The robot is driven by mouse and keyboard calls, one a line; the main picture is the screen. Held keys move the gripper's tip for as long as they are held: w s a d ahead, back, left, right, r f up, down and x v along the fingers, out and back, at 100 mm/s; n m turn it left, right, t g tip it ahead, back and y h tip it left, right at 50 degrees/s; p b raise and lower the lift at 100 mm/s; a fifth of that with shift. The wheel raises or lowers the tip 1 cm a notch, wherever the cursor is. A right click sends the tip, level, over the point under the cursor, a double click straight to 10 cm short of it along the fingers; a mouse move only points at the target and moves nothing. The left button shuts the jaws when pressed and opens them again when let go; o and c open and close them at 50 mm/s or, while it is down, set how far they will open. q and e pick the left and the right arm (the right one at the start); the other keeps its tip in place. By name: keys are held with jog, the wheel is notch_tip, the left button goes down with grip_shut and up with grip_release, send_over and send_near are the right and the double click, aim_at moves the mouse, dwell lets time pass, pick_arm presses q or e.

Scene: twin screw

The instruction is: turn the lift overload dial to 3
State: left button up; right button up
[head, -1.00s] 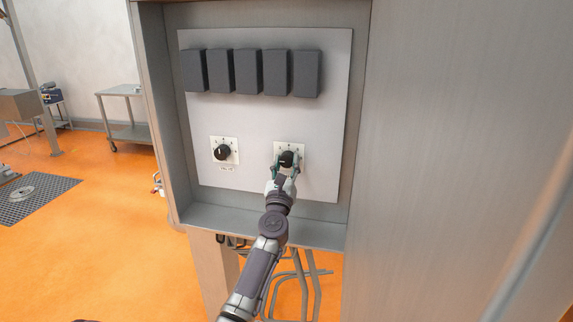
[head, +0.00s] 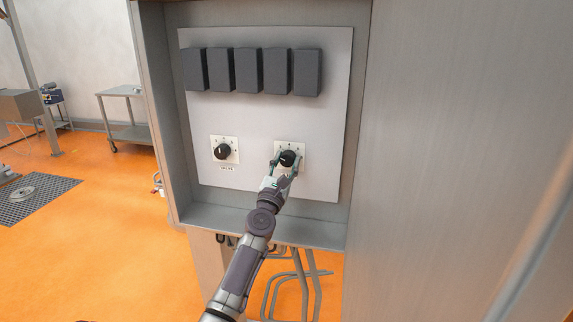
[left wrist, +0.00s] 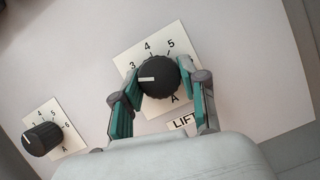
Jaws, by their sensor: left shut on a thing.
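The lift dial is a round black knob (head: 288,158) on a white square plate, at the lower right of the grey panel. In the left wrist view the lift knob (left wrist: 158,77) has numbers around it and a partly covered "LIFT" label below. Its white mark points left, a little below the 3. My left gripper (head: 285,161) is shut on this knob, with one teal finger on each side. The finger on the left covers part of the scale. My right gripper is not in view.
A second black dial (head: 222,151), labelled "VALVE", sits to the left on the same panel (head: 255,120). Several dark boxes (head: 248,71) line the panel's top. The cabinet's side walls and bottom ledge (head: 260,228) frame the panel. A metal cart (head: 128,130) stands far left.

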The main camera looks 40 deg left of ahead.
pick_arm(q)
jog(key=shift+m+t+h, duration=0.15)
jog(key=shift+m+h, duration=0.65)
jog(key=shift+m, duration=0.6)
jog(key=shift+m+t+h, duration=0.15)
jog(key=shift+m+h, duration=0.65)
jog(key=shift+m, duration=0.6)
jog(key=o, duration=1.1)
jog(key=shift+o, duration=0.2)
jog(key=v, duration=1.2)
jog(key=shift+a, duration=0.1)
